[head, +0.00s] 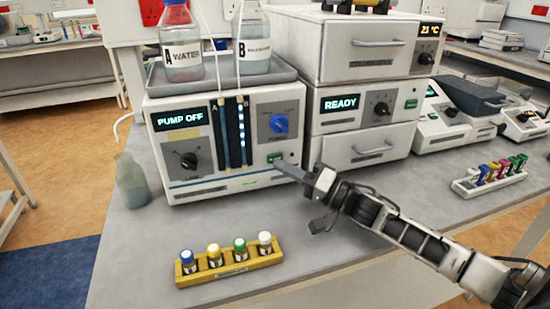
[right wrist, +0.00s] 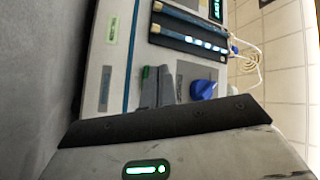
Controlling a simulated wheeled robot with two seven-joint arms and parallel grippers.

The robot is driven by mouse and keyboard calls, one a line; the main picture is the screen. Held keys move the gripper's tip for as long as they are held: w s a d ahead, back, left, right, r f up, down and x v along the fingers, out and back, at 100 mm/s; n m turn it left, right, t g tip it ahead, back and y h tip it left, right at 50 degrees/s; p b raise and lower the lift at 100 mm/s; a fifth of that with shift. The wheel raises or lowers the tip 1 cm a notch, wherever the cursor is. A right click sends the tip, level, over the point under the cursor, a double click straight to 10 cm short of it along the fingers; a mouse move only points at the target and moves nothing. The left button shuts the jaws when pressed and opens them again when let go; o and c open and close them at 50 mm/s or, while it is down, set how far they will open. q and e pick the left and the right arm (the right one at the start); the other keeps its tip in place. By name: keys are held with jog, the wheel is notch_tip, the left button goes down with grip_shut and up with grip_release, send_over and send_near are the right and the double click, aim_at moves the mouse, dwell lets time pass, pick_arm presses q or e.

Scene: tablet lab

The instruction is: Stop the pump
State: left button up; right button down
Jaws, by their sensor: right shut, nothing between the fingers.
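The pump (head: 190,130) is a white box with a blue stripe, and its display (head: 180,119) reads PUMP OFF. A green switch (head: 275,157) sits at the lower right of its front, below a blue knob (head: 279,124). My right gripper (head: 281,165) is shut and empty, its tips at the green switch; I cannot tell if they touch it. In the right wrist view the shut fingers (right wrist: 158,82) partly cover the switch's grey plate, and a bit of green (right wrist: 146,72) shows beside the tips. My left gripper is not in view.
Bottles A (head: 181,50) and B (head: 253,45) stand in a tray on the pump. Right of it is a stacked unit reading READY (head: 341,103). A yellow vial rack (head: 232,269) lies in front, and a greenish bottle (head: 132,182) stands left. The bench between is clear.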

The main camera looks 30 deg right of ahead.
jog(key=shift+s+a+r+p, duration=0.15)
jog(key=shift+s+p, duration=0.35)
jog(key=shift+p, duration=0.1)
jog(key=shift+s+a+p, duration=0.15)
jog(key=shift+s+p, duration=0.45)
jog(key=shift+s, duration=0.05)
jog(key=shift+s+a+p, duration=0.15)
jog(key=shift+s+p, duration=0.4)
jog(key=shift+s, duration=0.05)
jog(key=shift+s+a+p, duration=0.25)
jog(key=shift+s+p, duration=0.1)
jog(key=shift+s, duration=0.85)
jog(key=shift+f, duration=0.2)
